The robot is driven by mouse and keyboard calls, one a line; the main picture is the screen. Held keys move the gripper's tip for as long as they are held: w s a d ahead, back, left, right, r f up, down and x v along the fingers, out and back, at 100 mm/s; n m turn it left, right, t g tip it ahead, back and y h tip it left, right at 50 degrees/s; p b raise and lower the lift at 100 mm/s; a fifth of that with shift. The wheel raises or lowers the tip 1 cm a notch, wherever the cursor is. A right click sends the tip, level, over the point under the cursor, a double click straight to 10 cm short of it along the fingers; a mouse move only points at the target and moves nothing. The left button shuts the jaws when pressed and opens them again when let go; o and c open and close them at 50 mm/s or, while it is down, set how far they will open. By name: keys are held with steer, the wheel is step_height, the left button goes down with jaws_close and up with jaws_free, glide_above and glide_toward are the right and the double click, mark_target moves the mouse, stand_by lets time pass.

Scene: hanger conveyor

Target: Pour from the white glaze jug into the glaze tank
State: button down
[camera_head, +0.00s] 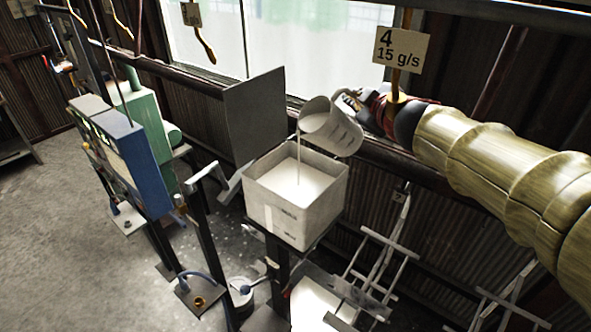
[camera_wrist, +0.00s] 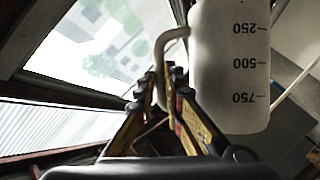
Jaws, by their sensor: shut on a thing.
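The white glaze jug (camera_head: 337,131) is tilted well over to the left, above the glaze tank. A thin white stream falls from its lip into the glaze tank (camera_head: 277,209), a square white box with white liquid inside. My gripper (camera_head: 352,101) is at the jug's right side, shut on its handle. In the wrist view, the jug (camera_wrist: 228,85) shows marks 250, 500 and 750, and the yellow fingers of my gripper (camera_wrist: 168,85) close around its handle. The liquid level inside the jug is hard to tell.
A sign reading "4, 15 g/s" (camera_head: 401,49) hangs above my wrist. A dark upright panel (camera_head: 254,115) stands behind and left of the tank. Blue and green machines (camera_head: 140,160) stand at left. Metal racks (camera_head: 380,255) stand at lower right.

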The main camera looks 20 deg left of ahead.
mark_target(344, 115)
steer(key=shift+s+a+r+n+t+b, duration=0.3)
steer(key=shift+s+a+n+t+b, duration=0.45)
steer(key=shift+b, duration=1.7)
stand_by(1.7)
steer(key=shift+s+a+f+n+b, duration=0.35)
steer(key=shift+n+b, duration=0.4)
steer(key=shift+b, duration=1.35)
stand_by(1.8)
